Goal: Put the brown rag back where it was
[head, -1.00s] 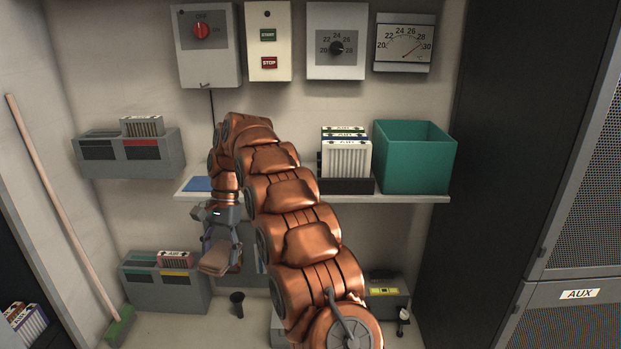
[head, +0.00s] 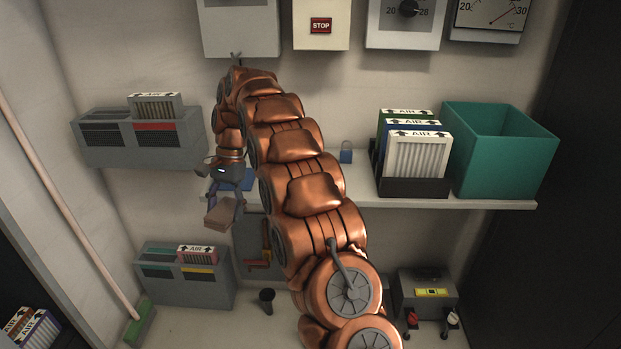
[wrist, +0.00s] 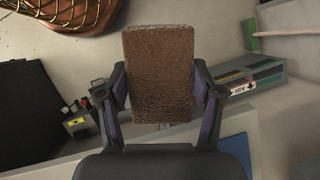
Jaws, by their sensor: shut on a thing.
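The brown rag (head: 218,217) is a flat, block-like brown piece in my gripper (head: 224,204). In the head view they are in front of the shelf (head: 480,203), near its left end and below a blue mat (head: 236,181) that lies on it. In the wrist view the rag (wrist: 160,75) is upright between the two fingers of my gripper (wrist: 160,92), which are shut on its sides. It hangs clear of any surface I can make out. My arm hides part of the shelf's middle.
Grey filter boxes are on the wall (head: 140,140) and the floor (head: 185,278). A broom (head: 75,215) leans at left. A grey case (head: 428,295) stands below the shelf.

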